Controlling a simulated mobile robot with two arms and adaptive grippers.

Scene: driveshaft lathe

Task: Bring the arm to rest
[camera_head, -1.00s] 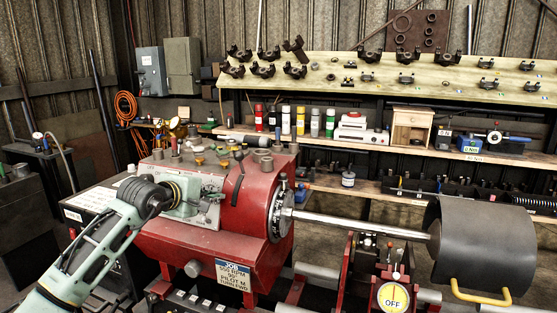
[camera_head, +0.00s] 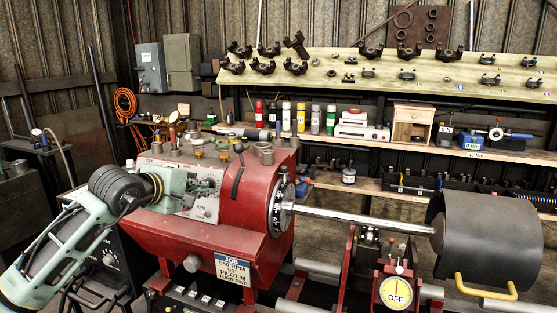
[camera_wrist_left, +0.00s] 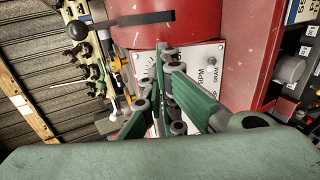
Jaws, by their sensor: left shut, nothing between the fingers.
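My left gripper (camera_head: 192,184) is shut and empty in front of the control panel (camera_head: 207,197) on the red lathe headstock (camera_head: 250,213). In the left wrist view its closed fingers (camera_wrist_left: 163,62) overlap the white panel with the RPM lettering (camera_wrist_left: 207,58). I cannot tell whether they touch it. My left arm reaches in from the lower left in the head view. My right gripper is in neither view.
A steel shaft (camera_head: 360,222) runs from the headstock chuck to a dark cylindrical guard (camera_head: 485,242) with a yellow handle. An OFF dial (camera_head: 396,292) is in front. Behind, a shelf (camera_head: 430,75) holds several yokes. Small parts stand on the headstock.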

